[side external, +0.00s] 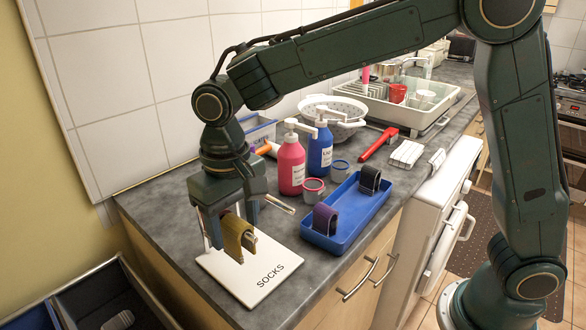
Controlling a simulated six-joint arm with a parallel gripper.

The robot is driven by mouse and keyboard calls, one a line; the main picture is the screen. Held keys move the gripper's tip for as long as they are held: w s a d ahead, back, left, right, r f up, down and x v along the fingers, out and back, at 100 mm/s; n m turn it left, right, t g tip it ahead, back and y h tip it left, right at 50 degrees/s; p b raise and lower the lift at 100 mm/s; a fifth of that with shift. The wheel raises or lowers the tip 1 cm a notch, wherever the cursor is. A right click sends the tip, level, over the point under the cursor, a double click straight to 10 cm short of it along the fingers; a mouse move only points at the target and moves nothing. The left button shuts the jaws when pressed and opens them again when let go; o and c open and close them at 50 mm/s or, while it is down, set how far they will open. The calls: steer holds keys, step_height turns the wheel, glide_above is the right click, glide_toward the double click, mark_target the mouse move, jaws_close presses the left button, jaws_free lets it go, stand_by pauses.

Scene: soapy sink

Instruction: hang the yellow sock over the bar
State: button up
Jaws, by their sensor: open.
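The yellow sock (236,239) is folded in an upside-down U above the white board (268,284) marked SOCKS. A pale bar end (252,238) shows at its right side, and the sock appears draped over it. Most of the bar is hidden by the sock and my gripper. My gripper (232,228) is open and points down right at the sock, with its fingers to the left and right of it. I cannot tell whether the fingers touch the sock.
A blue tray (342,243) to the right holds a purple sock (325,219) and a black sock (370,180). Behind stand a pink bottle (291,166), a blue bottle (320,150) and small cups. A thin pale rod (279,204) sticks out right of my gripper. The counter's front edge is near.

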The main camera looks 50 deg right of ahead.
step_height(320, 180, up, 12)
steer(key=shift+f, duration=0.2)
stand_by(0.4)
steer(key=s+d+r+t, duration=0.2)
steer(key=s+d, duration=0.6)
steer(key=d, duration=0.5)
steer(key=s+d+f+t, duration=0.3)
steer(key=s+d+f, duration=0.3)
steer(key=s+d, duration=0.3)
steer(key=s, duration=0.3)
steer(key=shift+s+t, duration=0.3)
steer(key=shift+s, duration=0.1)
